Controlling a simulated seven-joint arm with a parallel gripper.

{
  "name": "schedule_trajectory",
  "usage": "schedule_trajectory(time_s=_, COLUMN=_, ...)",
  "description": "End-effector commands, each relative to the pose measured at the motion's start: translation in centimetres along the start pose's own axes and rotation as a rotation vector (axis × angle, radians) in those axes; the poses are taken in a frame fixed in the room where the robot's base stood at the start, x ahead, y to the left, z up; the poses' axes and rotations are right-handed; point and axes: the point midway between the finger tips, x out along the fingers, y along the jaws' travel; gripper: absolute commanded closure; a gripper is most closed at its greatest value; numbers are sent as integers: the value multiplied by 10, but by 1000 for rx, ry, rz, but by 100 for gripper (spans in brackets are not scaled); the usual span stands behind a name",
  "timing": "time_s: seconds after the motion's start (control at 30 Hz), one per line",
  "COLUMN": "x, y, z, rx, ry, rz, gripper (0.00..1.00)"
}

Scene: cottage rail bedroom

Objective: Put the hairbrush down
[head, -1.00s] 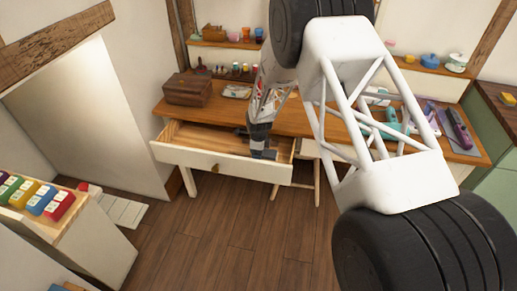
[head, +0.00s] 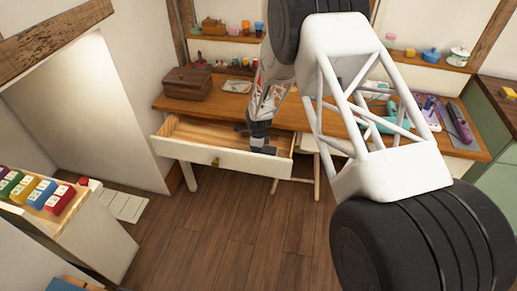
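My gripper (head: 262,148) points down into the right part of an open drawer (head: 205,157) in the wooden desk. Its fingertips are dark and small here, at or just behind the drawer's front wall, and I cannot tell how far apart they are. A small dark shape (head: 241,128) shows beside the gripper inside the drawer. It may be part of the hairbrush, but it is too small to be sure. I cannot make out whether the gripper holds it. The left part of the drawer looks empty.
On the desk top (head: 300,118) stand a brown wooden box (head: 187,83) and a small tray (head: 237,87). A teal item (head: 388,122) and a purple item (head: 460,124) lie at the right. My white arm link hides part of the desk. The floor (head: 225,235) in front is clear.

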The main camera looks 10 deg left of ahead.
Motion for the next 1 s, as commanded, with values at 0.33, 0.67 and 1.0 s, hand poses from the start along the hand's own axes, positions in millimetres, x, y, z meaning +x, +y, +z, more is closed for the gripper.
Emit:
schedule_trajectory(time_s=0.33, x=5, y=0, z=0, rx=0, ry=0, rz=0, gripper=64)
schedule_trajectory(time_s=0.67, x=10, y=0, z=0, rx=0, ry=0, rz=0, gripper=64)
schedule_trajectory(time_s=1.0, x=9, y=0, z=0, rx=0, ry=0, rz=0, gripper=3)
